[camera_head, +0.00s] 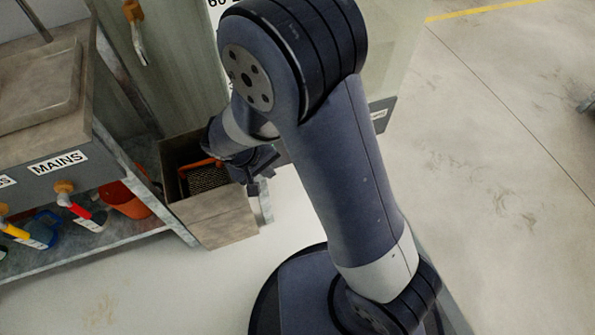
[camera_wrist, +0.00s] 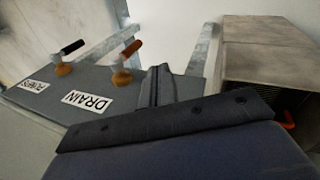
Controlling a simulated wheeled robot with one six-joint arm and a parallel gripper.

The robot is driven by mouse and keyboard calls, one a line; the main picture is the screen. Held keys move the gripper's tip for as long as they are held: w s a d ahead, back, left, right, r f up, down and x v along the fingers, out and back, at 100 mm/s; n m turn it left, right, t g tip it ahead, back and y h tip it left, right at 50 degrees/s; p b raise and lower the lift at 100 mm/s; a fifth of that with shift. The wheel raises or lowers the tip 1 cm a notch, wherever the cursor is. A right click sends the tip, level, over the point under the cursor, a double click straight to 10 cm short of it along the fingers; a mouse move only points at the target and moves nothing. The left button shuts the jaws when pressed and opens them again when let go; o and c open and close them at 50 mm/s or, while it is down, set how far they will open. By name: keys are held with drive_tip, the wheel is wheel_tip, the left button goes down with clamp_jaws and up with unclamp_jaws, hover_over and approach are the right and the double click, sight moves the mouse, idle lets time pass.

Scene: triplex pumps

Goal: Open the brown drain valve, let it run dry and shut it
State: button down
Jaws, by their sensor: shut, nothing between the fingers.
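The brown drain valve (camera_wrist: 131,49) shows in the wrist view. Its brown-handled lever slants up and to the right from a brass body, behind the DRAIN label (camera_wrist: 88,101) on a grey panel. I cannot tell whether it is open or shut, and I see no flow. My gripper (camera_wrist: 160,72) is shut and empty, just right of the valve in the picture and apart from the handle. In the head view my gripper (camera_head: 254,186) hangs by the tan box, below my arm. I cannot make out the drain valve there.
A black-handled valve (camera_wrist: 72,48) stands by the PUMPS label (camera_wrist: 30,86), left of the drain valve. A tan box (camera_head: 215,217) with a dark grate and orange piece stands beside the MAINS bench (camera_head: 62,180). Red-handled (camera_head: 80,210) and yellow-handled (camera_head: 14,231) valves sit there.

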drive_tip(key=w+d+f+b, duration=0.3)
drive_tip(key=d+f+b, duration=0.1)
drive_tip(key=d+f, duration=0.3)
wheel_tip(320, 180, down, 2)
drive_tip(key=shift+w+f, duration=0.15)
drive_tip(key=shift+w, duration=0.1)
drive_tip(key=shift+a+f+b, duration=0.1)
drive_tip(key=shift+f+b, duration=0.05)
drive_tip(key=shift+b, duration=0.25)
idle(0.4)
